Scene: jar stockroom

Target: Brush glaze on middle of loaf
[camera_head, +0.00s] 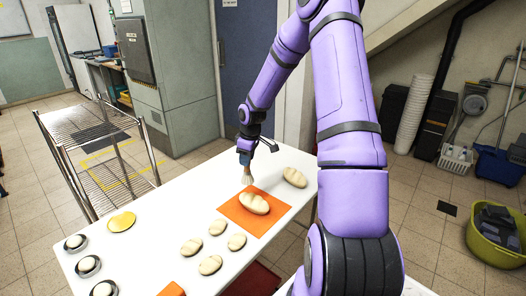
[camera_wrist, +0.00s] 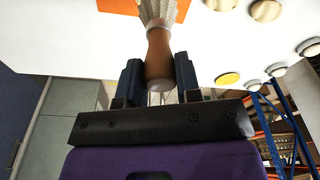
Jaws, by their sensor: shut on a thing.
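A pale scored loaf (camera_head: 254,203) lies on an orange mat (camera_head: 234,215) on the white table (camera_head: 150,205). My gripper (camera_head: 245,157) is shut on a brush, with the brush's pale bristles (camera_head: 248,175) pointing down. The bristles are just above or behind the loaf's far end; I cannot tell whether they touch it. In the wrist view my gripper (camera_wrist: 160,80) holds the brush's brown wooden handle (camera_wrist: 158,58) between its fingers. A corner of the orange mat (camera_wrist: 118,5) shows there, but the loaf is hidden.
Another loaf (camera_head: 294,177) lies right of the mat. Several small rolls lie in front, near a yellow disc (camera_head: 121,222) and several dark round dishes (camera_head: 88,266) with pale contents. An orange block (camera_head: 172,289) is at the front edge. A wire rack (camera_head: 95,150) stands left.

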